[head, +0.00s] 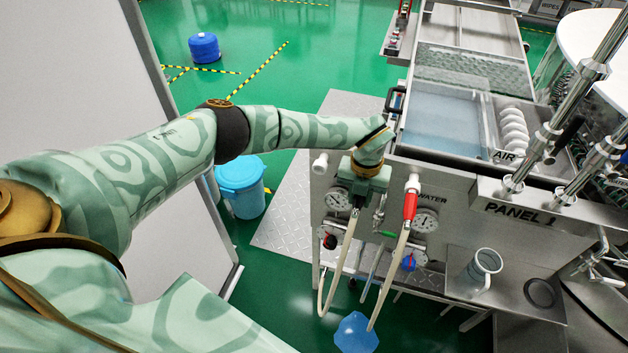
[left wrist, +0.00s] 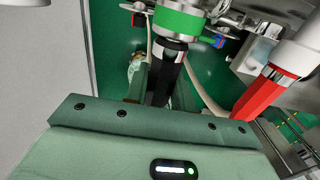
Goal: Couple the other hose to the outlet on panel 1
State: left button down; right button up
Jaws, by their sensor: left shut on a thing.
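Panel 1 (head: 490,245) is the grey steel front at the right, marked "PANEL 1". My left gripper (head: 356,200) is in front of its left part. It is shut on the black end of a hose (left wrist: 165,82), with the pale hose (head: 340,262) hanging below it. Another white outlet (head: 320,163), left of my gripper, is bare. My right gripper is not in view.
Round gauges (head: 425,221), valves and pipes stand out from the panel around the hoses. A grey jug (head: 484,268) stands on a ledge at the right. A blue bin (head: 241,188) stands on the green floor at the left.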

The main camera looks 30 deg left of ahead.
pick_arm(q)
jog(key=c, duration=1.1)
grip_release()
jog(key=shift+w, duration=0.1)
